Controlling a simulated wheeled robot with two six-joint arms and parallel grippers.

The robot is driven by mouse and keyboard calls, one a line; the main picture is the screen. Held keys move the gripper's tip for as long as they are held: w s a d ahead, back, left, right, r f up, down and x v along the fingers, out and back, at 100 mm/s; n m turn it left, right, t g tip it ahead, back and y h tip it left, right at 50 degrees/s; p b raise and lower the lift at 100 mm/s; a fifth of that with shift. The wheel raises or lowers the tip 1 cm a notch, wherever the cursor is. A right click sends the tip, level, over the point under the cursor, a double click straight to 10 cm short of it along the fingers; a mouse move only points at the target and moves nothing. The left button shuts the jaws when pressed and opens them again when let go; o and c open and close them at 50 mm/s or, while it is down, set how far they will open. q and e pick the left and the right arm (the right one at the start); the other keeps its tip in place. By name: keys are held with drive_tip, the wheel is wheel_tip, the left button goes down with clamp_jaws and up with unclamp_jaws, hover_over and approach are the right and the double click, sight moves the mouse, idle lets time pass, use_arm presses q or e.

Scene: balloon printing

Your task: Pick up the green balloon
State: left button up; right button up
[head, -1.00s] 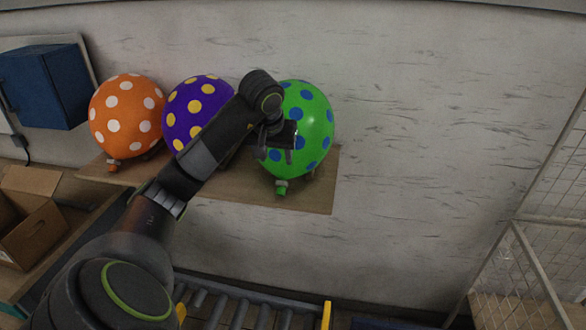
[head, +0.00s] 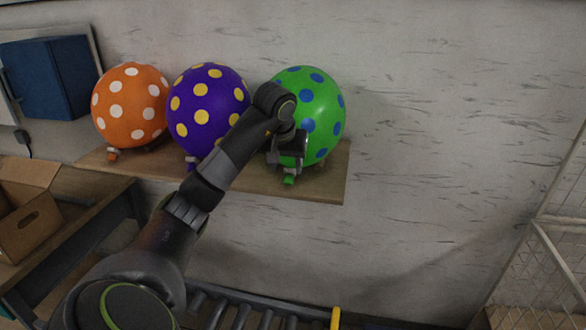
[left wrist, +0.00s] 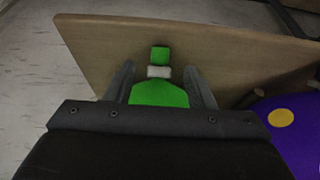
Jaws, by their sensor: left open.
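The green balloon (head: 325,113) with blue dots sits at the right end of the wooden shelf (head: 322,187). My left arm partly covers its left side in the head view. My left gripper (head: 283,168) is open in front of the balloon's lower part, just above its green neck tip (head: 290,179). In the left wrist view, the two fingers of the left gripper (left wrist: 157,75) stand apart on either side of the balloon's neck, with its white band (left wrist: 159,72) and green tip (left wrist: 160,53) between them. My right gripper is not in view.
A purple balloon (head: 195,103) with yellow dots and an orange balloon (head: 128,105) with white dots stand on the shelf to the left. A cardboard box (head: 30,222) is on a table at left. Roller conveyor (head: 245,312) lies below; the wall at right is clear.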

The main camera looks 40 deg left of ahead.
sight(288, 179)
use_arm(q)
drive_tip(key=shift+w+a+f, duration=0.1)
drive_tip(key=shift+w+f, duration=0.05)
drive_tip(key=shift+f, duration=0.25)
drive_tip(key=p+x, duration=0.3)
drive_tip(key=x, duration=0.1)
drive_tip(key=shift+w+a+f, duration=0.1)
drive_tip(key=shift+f, duration=0.4)
drive_tip(key=c, duration=0.9)
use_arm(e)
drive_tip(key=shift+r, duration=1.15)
